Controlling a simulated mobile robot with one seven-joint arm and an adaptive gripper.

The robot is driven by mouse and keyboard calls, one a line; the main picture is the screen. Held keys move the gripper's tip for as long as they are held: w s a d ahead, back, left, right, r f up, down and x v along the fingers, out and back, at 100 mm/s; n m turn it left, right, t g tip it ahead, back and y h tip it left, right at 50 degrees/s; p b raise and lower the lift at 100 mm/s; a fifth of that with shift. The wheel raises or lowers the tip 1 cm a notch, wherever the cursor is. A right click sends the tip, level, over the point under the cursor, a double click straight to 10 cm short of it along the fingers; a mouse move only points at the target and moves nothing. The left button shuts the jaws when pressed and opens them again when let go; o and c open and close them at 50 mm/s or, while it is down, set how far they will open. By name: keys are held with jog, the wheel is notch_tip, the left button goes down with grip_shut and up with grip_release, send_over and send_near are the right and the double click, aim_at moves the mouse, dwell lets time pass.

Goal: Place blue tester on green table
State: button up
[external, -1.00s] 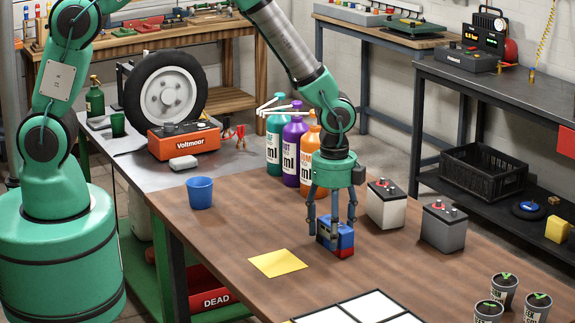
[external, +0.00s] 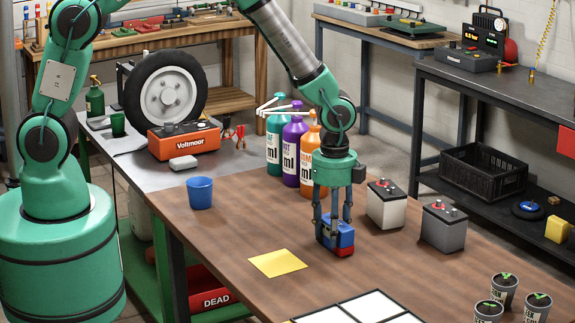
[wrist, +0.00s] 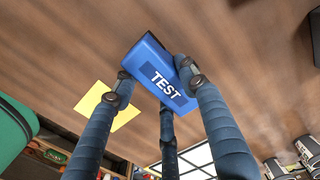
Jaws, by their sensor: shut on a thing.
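The blue tester (external: 341,239), a small blue block with a red part near its bottom, is at the middle of the brown wooden table. My gripper (external: 333,221) points down, its fingers shut around the tester's upper part. The wrist view shows the tester (wrist: 160,72) with the word TEST between my fingers (wrist: 158,88). I cannot tell whether its bottom is off the wood. The table with a grey top and green frame (external: 139,238) stands at the left, beyond the brown table's left edge.
Three bottles (external: 293,150) stand behind my gripper. Two batteries (external: 443,226) are to its right, a blue cup (external: 200,193) and yellow sheet (external: 278,263) to its left.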

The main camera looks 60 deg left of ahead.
notch_tip(320, 180, up, 4)
jog(key=shift+r+p, duration=0.1)
jog(key=shift+p, duration=0.6)
jog(key=s+a+p, duration=0.1)
jog(key=s+a, duration=0.2)
jog(key=s, duration=0.4)
jog(key=s+a+p, duration=0.1)
jog(key=s+a, duration=0.2)
jog(key=s, duration=0.4)
jog(key=shift+s+a+r, duration=0.25)
jog(key=shift+s+r, duration=0.05)
jog(key=shift+r, duration=0.15)
jog(key=w+a+r+n, duration=0.2)
jog(key=w+r+n, duration=0.2)
jog(key=w, duration=0.8)
jog(key=w+a+r+n, duration=0.2)
jog(key=w+r+n, duration=0.2)
jog(key=w, duration=0.8)
jog(key=w+a+r+n, duration=0.5)
jog(key=w+a+r, duration=0.1)
jog(key=w+a, duration=0.2)
jog(key=w+a+r+n, duration=0.5)
jog(key=w+a, duration=0.3)
jog(key=w, duration=0.2)
jog(key=shift+w+a+r, duration=0.3)
jog(key=shift+w+r, duration=0.05)
jog(key=shift+r, duration=0.55)
